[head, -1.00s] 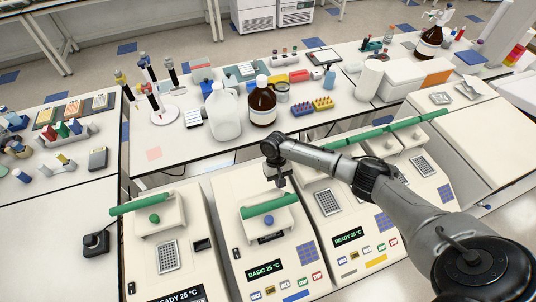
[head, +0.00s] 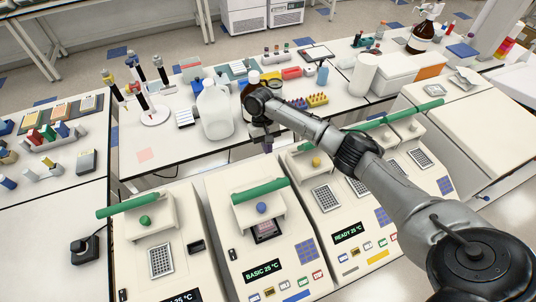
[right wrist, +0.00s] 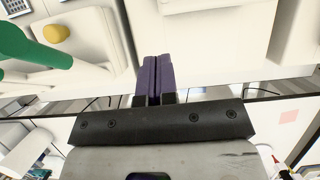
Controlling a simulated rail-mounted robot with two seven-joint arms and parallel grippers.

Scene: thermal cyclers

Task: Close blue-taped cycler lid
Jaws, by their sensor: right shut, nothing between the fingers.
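The blue-taped cycler (head: 262,262) is the middle one, with a blue strip (head: 296,296) on its front and a display reading BASIC 25 °C. Its lid (head: 245,222) stands raised, with a green bar (head: 260,190) along the top and a blue knob (head: 262,208). The block (head: 267,230) shows beneath the lid. My right gripper (head: 268,148) is behind and above the green bar, apart from it. Its purple fingers (right wrist: 153,80) are shut together and empty in the right wrist view. My left gripper is not in view.
A yellow-knobbed cycler (head: 345,215) stands to the right and a green-knobbed one (head: 185,230) to the left, both with green bars. A white jug (head: 215,112) and brown bottle (head: 249,92) stand on the bench behind. My right arm passes over the right-hand cyclers.

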